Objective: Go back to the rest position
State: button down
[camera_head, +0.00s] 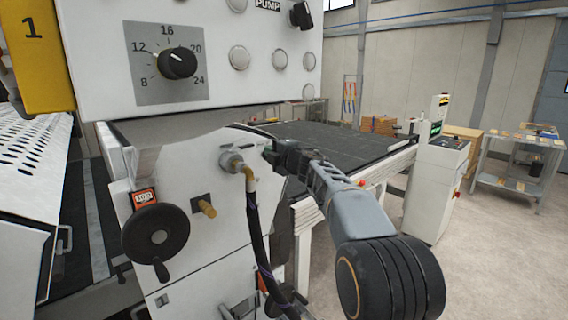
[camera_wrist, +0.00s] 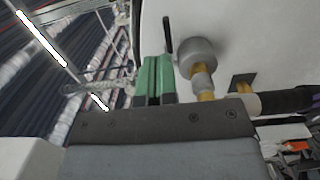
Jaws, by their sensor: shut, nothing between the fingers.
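My gripper (camera_head: 270,152) is at the end of my grey arm, close to the white side panel of the roller coater (camera_head: 205,160). In the wrist view its two green fingers (camera_wrist: 155,78) are together with nothing between them. A round metal fitting with a brass elbow (camera_head: 236,163) sits on the panel just left of the gripper. It also shows in the wrist view (camera_wrist: 198,60), beside the fingers. I cannot tell the exact gap between fingers and panel.
A black hose (camera_head: 258,235) hangs from the elbow. A black handwheel (camera_head: 155,235) and a brass peg (camera_head: 204,206) stick out of the panel. A dark conveyor (camera_head: 340,146) lies behind my arm. A white control cabinet (camera_head: 434,185) stands right. Floor at lower right is clear.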

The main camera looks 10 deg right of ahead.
jog(key=s+d+f+m+h+b, duration=0.1)
jog(key=s+d+f+m+h, duration=0.2)
jog(key=d+m+h, duration=0.15)
jog(key=s+d+f+m+h, duration=0.3)
jog(key=d+f+m+h, duration=0.1)
jog(key=d+m, duration=0.2)
jog(key=s+d+f+m+g+h, duration=0.25)
jog(key=s+f+m+g, duration=0.25)
jog(key=s+f+m, duration=0.25)
jog(key=s+a+f+m+g+y, duration=0.1)
jog(key=s+a+f+g, duration=0.1)
jog(key=s, duration=0.6)
jog(key=s+a+f+m+g+y, duration=0.1)
jog(key=s+a+f+m+g, duration=0.1)
jog(key=s+a+f, duration=0.3)
jog(key=s+a+f+m+g+y, duration=0.1)
jog(key=s+a+f+g, duration=0.2)
jog(key=s, duration=0.9)
jog(key=shift+a+f+m+y, duration=0.3)
jog(key=shift+a+f+m, duration=0.15)
jog(key=shift+f, duration=0.5)
